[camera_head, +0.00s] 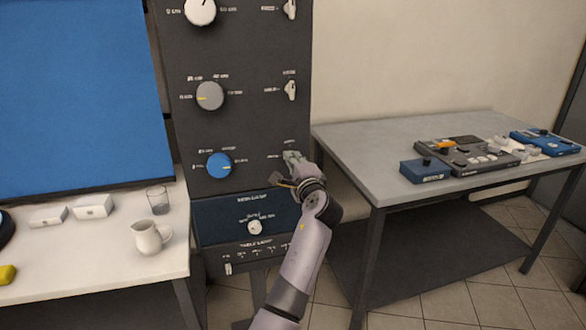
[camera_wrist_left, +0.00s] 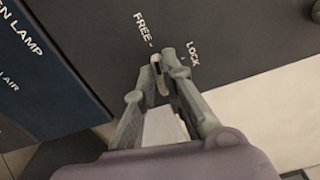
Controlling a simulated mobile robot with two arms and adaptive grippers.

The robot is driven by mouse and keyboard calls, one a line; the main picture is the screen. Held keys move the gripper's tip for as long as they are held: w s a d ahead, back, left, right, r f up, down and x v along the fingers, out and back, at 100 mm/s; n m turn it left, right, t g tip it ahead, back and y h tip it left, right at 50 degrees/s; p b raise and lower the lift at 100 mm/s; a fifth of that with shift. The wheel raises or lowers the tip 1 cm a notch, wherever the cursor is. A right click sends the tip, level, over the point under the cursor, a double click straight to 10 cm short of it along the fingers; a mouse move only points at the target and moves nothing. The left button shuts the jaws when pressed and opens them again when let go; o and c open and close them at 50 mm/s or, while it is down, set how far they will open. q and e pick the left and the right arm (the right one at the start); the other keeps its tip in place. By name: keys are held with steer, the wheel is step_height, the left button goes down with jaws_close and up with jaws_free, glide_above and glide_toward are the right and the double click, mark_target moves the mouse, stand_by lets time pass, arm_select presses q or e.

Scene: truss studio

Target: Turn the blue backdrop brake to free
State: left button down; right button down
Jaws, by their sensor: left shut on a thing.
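The dark control panel (camera_head: 245,120) stands upright in the middle of the head view, with a row holding a blue dial (camera_head: 219,165). My left gripper (camera_head: 292,160) is at the right end of that row and hides most of the brake lever there. In the wrist view my left gripper (camera_wrist_left: 160,70) is shut on the small pale brake lever (camera_wrist_left: 159,78), between its fingertips. The lever's upper end lies close to the tick by the FREE label (camera_wrist_left: 144,28); the LOCK label (camera_wrist_left: 193,53) is to the right. My right gripper is not in view.
Two similar levers (camera_head: 291,90) sit above on the panel. A blue backdrop (camera_head: 75,95) is at left, above a white table with a jug (camera_head: 150,238) and glass (camera_head: 158,200). A grey table (camera_head: 385,170) with several devices is at right.

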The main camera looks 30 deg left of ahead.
arm_select(q)
steer(key=shift+f+n+b, duration=0.15)
steer(key=shift+n+b, duration=0.35)
steer(key=shift+n, duration=0.4)
steer(key=c, duration=1.7)
jaws_free()
steer(key=v, duration=0.7)
steer(key=shift+s+d, duration=0.2)
